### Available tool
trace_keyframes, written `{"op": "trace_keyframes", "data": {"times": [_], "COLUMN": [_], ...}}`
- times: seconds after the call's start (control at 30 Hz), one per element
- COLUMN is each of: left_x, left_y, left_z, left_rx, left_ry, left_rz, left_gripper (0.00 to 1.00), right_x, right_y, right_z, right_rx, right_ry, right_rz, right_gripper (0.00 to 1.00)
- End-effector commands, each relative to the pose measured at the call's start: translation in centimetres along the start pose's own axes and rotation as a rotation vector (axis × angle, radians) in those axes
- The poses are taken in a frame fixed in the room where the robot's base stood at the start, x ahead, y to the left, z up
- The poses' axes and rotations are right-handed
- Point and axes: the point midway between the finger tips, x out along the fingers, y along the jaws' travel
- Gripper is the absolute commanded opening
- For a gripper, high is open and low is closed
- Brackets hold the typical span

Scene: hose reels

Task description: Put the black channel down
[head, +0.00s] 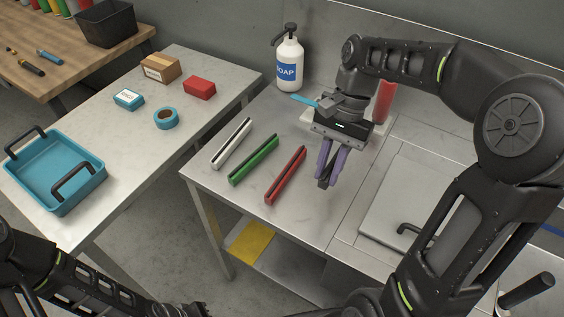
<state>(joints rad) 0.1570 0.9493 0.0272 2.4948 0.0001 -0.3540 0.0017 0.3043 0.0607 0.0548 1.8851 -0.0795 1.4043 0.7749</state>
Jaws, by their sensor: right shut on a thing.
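My right gripper (326,182) hangs over the steel worktop, to the right of a row of channels. Its purple fingers are shut on the dark black channel (324,184), of which only a small part shows between and below the fingertips. I cannot tell whether the channel touches the worktop. A white channel (232,144), a green channel (254,160) and a red channel (286,175) lie side by side at a slant on the worktop. My left arm enters at the lower left, and its gripper fingers do not show.
A soap bottle (289,60) stands at the back of the steel worktop (225,187). A grey lid with a handle (393,212) lies to the right. On the left table are a blue tray (97,187), a tape roll (166,119) and small boxes. Worktop before the red channel is clear.

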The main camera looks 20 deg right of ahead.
Motion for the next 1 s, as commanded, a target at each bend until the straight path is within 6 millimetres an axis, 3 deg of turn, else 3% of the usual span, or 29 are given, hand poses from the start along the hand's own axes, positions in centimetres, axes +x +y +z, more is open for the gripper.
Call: {"op": "trace_keyframes", "data": {"times": [0.17, 0.43, 0.83, 1.0], "left_x": [-0.1, -0.4, -0.4, -0.7], "left_y": [0.0, 0.1, 0.1, 0.2], "left_z": [0.0, 0.1, 0.1, 0.1], "left_rx": [0.000, -0.001, -0.001, -0.002], "left_ry": [0.000, -0.001, -0.001, -0.002], "left_rz": [-0.001, -0.002, -0.002, -0.003], "left_gripper": [0.00, 0.00, 0.00, 0.00], "right_x": [1.1, 5.3, 6.1, 8.1], "right_y": [0.0, 0.1, 0.0, 0.0], "right_z": [-0.5, -2.2, -2.5, -3.3], "right_rx": [0.002, 0.002, 0.001, 0.003], "right_ry": [-0.002, -0.003, -0.001, -0.004], "right_rz": [0.002, 0.002, 0.000, 0.002], "right_gripper": [0.00, 0.00, 0.00, 0.00]}}
